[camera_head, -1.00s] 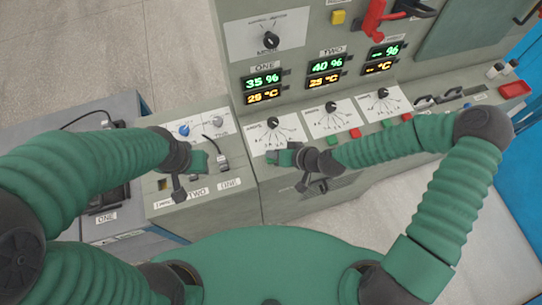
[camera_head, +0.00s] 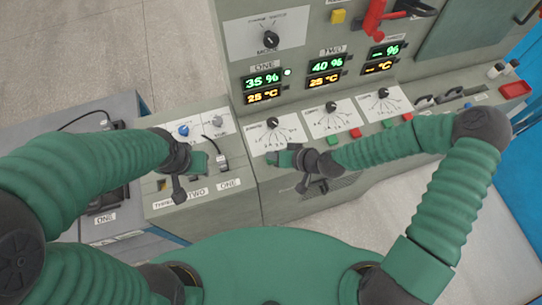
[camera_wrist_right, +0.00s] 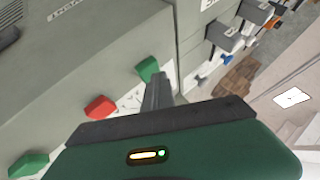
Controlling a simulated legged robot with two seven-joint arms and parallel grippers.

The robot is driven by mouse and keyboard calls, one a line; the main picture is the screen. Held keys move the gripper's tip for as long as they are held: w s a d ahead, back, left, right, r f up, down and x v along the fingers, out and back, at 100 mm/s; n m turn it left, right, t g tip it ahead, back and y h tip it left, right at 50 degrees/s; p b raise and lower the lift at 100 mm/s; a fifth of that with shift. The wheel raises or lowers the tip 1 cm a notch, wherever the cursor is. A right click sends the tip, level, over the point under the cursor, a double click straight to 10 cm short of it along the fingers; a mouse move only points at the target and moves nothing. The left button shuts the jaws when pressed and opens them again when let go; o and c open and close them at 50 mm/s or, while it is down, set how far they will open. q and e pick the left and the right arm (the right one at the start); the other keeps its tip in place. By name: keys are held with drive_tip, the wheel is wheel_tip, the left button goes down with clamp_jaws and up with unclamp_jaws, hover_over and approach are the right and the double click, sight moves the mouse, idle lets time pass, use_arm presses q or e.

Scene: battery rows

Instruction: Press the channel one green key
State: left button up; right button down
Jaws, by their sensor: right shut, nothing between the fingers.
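My right gripper (camera_head: 280,158) is shut and empty at the console's front, below the channel ONE dial card. In the right wrist view its closed dark fingers (camera_wrist_right: 156,92) point at the channel one green key (camera_wrist_right: 148,69). The fingertips are at the key's edge; I cannot tell whether they touch it. The channel one red key (camera_wrist_right: 100,107) is beside it. In the head view the gripper largely hides these keys. A green lamp (camera_head: 288,72) glows beside the ONE display (camera_head: 262,80), which reads 35 % and 25 °C. My left gripper (camera_head: 197,168) hangs over the left box; its jaws are unclear.
Channel two's green key (camera_head: 333,140) and red key (camera_head: 355,133) are to the right, partly close to my right arm. A knob box (camera_head: 170,205) stands left of the console. A red lever (camera_head: 374,18) sticks out above. A red tray (camera_head: 515,89) is at far right.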

drive_tip(key=shift+r+p, duration=0.8)
drive_tip(key=shift+r, duration=0.05)
drive_tip(key=shift+r, duration=0.1)
wheel_tip(320, 180, up, 5)
drive_tip(key=p, duration=0.4)
idle(0.6)
